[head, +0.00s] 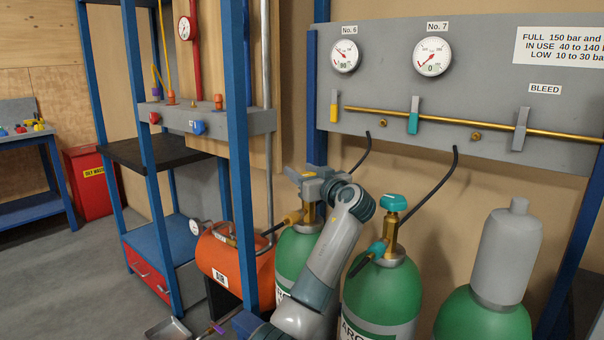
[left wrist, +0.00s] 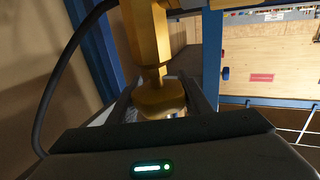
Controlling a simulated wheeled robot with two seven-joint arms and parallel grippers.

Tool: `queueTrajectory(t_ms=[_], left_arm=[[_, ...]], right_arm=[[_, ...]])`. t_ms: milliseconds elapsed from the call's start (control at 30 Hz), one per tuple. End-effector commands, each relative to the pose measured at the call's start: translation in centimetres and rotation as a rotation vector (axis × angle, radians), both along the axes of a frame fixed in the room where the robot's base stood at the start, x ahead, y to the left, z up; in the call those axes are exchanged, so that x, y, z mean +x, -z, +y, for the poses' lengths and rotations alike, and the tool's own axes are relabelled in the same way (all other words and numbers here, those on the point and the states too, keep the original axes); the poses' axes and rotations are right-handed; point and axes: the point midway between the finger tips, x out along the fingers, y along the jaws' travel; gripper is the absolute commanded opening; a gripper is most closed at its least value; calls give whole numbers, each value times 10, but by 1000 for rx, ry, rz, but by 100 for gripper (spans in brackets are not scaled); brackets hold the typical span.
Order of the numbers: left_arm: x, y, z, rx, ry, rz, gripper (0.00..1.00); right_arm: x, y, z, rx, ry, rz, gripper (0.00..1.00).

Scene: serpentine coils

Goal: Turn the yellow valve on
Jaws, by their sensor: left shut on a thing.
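The left green cylinder (head: 296,252) stands below the gauge marked No. 6, with a yellow hose fitting (head: 293,218) at its neck. My left gripper (head: 306,175) is at the top of this cylinder's brass valve and hides its handwheel in the head view. In the left wrist view, a yellow knob (left wrist: 160,98) sits between the two fingers of my left gripper (left wrist: 162,105), joined to a yellow valve body (left wrist: 148,35). The gripper is shut on this knob. My right gripper is not in view.
A second green cylinder (head: 383,295) with a teal handwheel (head: 393,202) stands close to the right of my left arm. A capped cylinder (head: 487,312) is farther right. The grey panel (head: 470,75) holds gauges, a brass pipe and levers. A blue post (head: 238,150) stands left.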

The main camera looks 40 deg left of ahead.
Motion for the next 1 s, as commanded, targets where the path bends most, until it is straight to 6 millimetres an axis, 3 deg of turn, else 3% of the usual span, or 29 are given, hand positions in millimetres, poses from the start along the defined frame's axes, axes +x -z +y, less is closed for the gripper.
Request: queueTrajectory(t_ms=[67, 100, 167, 567, 1000], left_arm=[[0, -3, 1, 3, 1, -4, 22], [0, -3, 1, 3, 1, -4, 52], [0, -3, 1, 3, 1, -4, 63], [-1, -1, -3, 1, 2, -3, 63], [-24, 0, -50, -1, 3, -4, 63]], right_arm=[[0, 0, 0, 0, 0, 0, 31], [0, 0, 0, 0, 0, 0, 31], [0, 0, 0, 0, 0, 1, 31], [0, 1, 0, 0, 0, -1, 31], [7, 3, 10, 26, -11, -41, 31]])
